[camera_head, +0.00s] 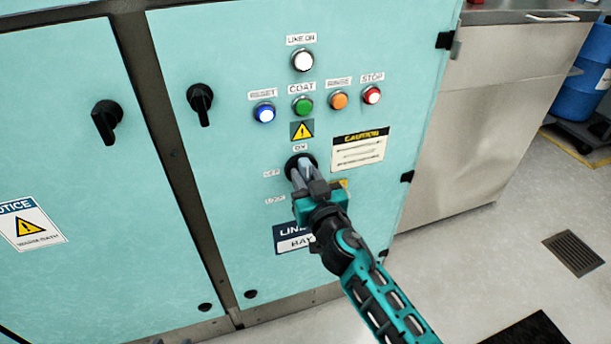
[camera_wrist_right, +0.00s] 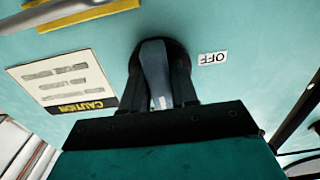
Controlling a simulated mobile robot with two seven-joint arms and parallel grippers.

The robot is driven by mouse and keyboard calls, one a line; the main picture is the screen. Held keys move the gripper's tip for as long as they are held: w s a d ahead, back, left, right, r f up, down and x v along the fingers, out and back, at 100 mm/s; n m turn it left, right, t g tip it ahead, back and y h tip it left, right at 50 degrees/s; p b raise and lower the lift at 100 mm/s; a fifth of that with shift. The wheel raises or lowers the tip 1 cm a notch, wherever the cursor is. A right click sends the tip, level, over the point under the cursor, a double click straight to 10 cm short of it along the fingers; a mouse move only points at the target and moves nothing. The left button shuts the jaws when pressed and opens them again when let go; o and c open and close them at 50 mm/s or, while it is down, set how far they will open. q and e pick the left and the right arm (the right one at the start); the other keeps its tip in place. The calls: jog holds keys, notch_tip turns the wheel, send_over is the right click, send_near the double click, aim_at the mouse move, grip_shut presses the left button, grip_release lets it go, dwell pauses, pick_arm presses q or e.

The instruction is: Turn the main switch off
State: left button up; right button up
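The main switch (camera_head: 294,164) is a dark round rotary switch on the teal cabinet door, below a yellow warning sign. An ON label (camera_head: 300,148) is above it and an OFF label (camera_head: 271,174) to its left. My right gripper (camera_head: 302,174) is at the switch and covers much of it. In the right wrist view, the grey switch handle (camera_wrist_right: 155,72) stands between the two dark fingers (camera_wrist_right: 158,90), which appear closed against its sides. The OFF label (camera_wrist_right: 212,58) is upside down to the handle's right. The handle's exact angle is hard to tell. My left gripper is not in view.
Push buttons, including the blue reset (camera_head: 264,112) and red stop (camera_head: 372,95), sit above the switch. A caution plate (camera_head: 360,148) is to its right. Black door handles (camera_head: 200,97) are to the left. Floor at right is mostly clear, with a drain (camera_head: 574,253).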

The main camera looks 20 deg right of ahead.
grip_shut()
jog(key=shift+n, duration=1.3)
jog(key=n, duration=0.4)
jog(key=shift+n, duration=0.3)
jog(key=n, duration=0.5)
jog(key=shift+r, duration=0.1)
jog(key=n, duration=0.4)
jog(key=shift+n, duration=1)
